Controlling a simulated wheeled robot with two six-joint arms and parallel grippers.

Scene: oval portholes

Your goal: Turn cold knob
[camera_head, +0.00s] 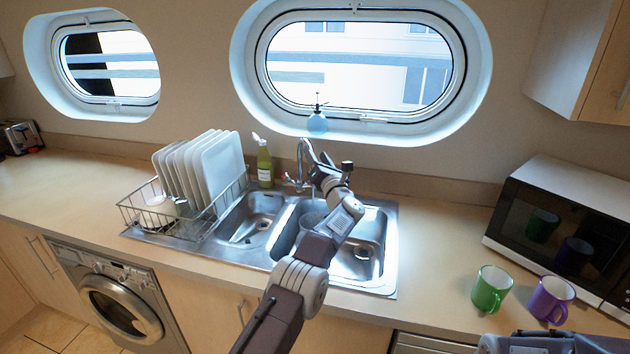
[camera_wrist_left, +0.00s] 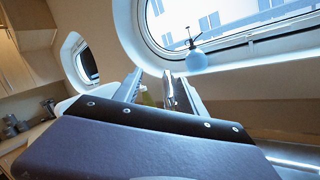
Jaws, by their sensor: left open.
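The chrome tap (camera_head: 300,160) stands at the back edge of the steel sink (camera_head: 390,250). A small knob (camera_head: 287,177) shows at the left of its base; I cannot tell whether it is the cold one. Any knob on the right side is hidden behind my arm. My left gripper (camera_head: 318,155) is open, raised close to the tap on its right side. In the left wrist view, the open fingers (camera_wrist_left: 160,82) point toward the wall, and part of the tap (camera_wrist_left: 168,90) shows between them. Contact cannot be told. My right gripper is out of view.
A dish rack (camera_head: 185,225) with white plates stands left of the basins. A green bottle (camera_head: 265,165) is just left of the tap. A blue spray bottle (camera_head: 317,122) sits on the window ledge. Green (camera_head: 490,288) and purple (camera_head: 548,299) mugs stand before the microwave (camera_head: 560,225).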

